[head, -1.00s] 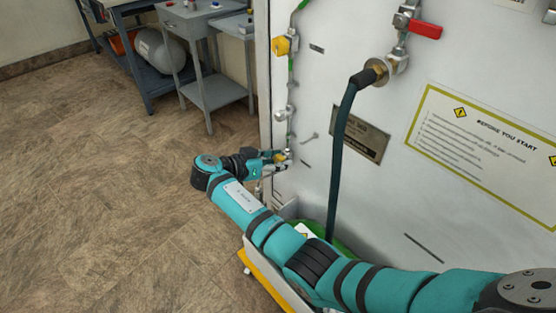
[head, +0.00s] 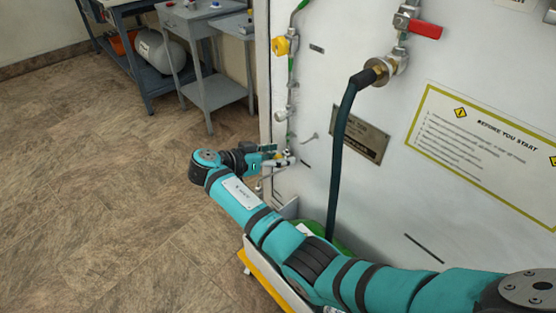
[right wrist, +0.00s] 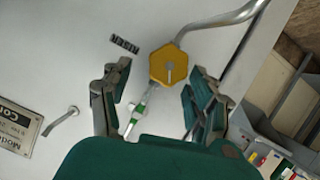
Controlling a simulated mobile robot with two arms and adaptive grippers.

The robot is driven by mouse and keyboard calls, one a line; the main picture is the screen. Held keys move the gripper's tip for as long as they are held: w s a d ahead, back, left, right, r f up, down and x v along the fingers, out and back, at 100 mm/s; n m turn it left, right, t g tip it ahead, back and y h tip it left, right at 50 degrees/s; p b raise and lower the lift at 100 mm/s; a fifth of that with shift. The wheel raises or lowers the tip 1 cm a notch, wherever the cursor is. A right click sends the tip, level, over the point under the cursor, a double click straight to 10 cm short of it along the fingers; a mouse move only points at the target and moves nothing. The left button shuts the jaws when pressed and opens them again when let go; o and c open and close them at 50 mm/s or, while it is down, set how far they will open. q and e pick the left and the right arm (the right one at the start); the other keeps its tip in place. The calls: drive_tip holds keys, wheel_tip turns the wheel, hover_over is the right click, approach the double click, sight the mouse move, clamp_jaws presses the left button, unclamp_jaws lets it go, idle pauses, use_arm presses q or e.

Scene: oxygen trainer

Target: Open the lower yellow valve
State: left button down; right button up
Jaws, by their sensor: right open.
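The lower yellow valve is a hexagonal yellow knob (right wrist: 168,64) with a grey pin or slot at its centre. In the right wrist view it sits between the tips of my right gripper (right wrist: 156,84), whose fingers are apart on either side, with the knob nearer the right finger. I cannot tell whether either finger touches it. In the head view my right gripper (head: 271,156) is at the low end of the pipe near the panel's left edge, and largely hides this valve. A second yellow valve (head: 281,46) is higher on the same pipe. My left gripper is not in view.
A red-handled valve (head: 425,29) and a dark hose (head: 345,130) are on the white panel (head: 380,205). A metal plate (head: 360,135) and a yellow-bordered notice (head: 480,150) are fixed there. A grey cart (head: 215,90) stands behind. The floor at left is clear.

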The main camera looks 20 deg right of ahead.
sight(278, 156)
wheel_tip(278, 156, up, 8)
drive_tip(key=shift+r, duration=0.25)
